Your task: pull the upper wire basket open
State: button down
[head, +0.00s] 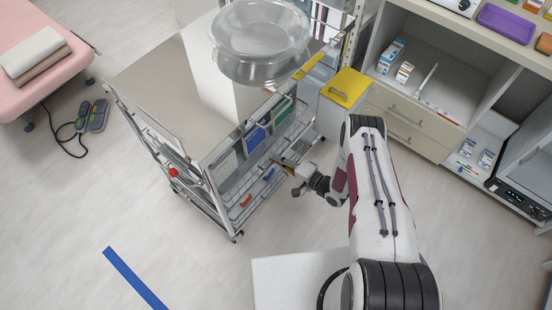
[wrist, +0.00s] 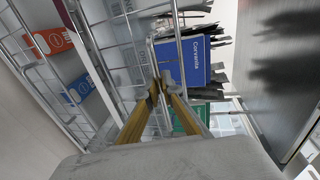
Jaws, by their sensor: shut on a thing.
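The upper wire basket (head: 258,163) is in the steel cart, below its top, in the head view. It holds grey, blue and green labelled packs. In the wrist view its wires (wrist: 179,45) run close past a blue pack (wrist: 183,63) and a green pack (wrist: 190,120). My gripper (head: 283,162) is at the basket's front side, low beside the cart. In the wrist view its yellowish fingers (wrist: 161,86) come together on a wire of the basket. The exact contact is small and partly hidden by the fingertips.
The steel cart (head: 150,75) carries clear bowls (head: 260,40). A lower basket shows an orange label (wrist: 52,40) and a blue label (wrist: 77,90). A yellow-lidded bin (head: 346,88) and drawers (head: 405,120) stand at the right. The floor (head: 200,270) in front is clear.

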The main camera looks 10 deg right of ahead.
jog(key=f+v, duration=0.2)
jog(key=v, duration=0.9)
jog(key=f+v, duration=0.3)
jog(key=v, duration=0.9)
jog(key=shift+s+d, duration=0.5)
jog(key=shift+d, duration=0.05)
jog(key=c, duration=2.5)
grip_release()
jog(key=shift+c, duration=0.2)
jog(key=shift+s+d+r, duration=0.1)
jog(key=shift+d, duration=0.05)
jog(key=v, duration=1.1)
jog(key=shift+s+d, duration=0.2)
jog(key=shift+s, duration=0.05)
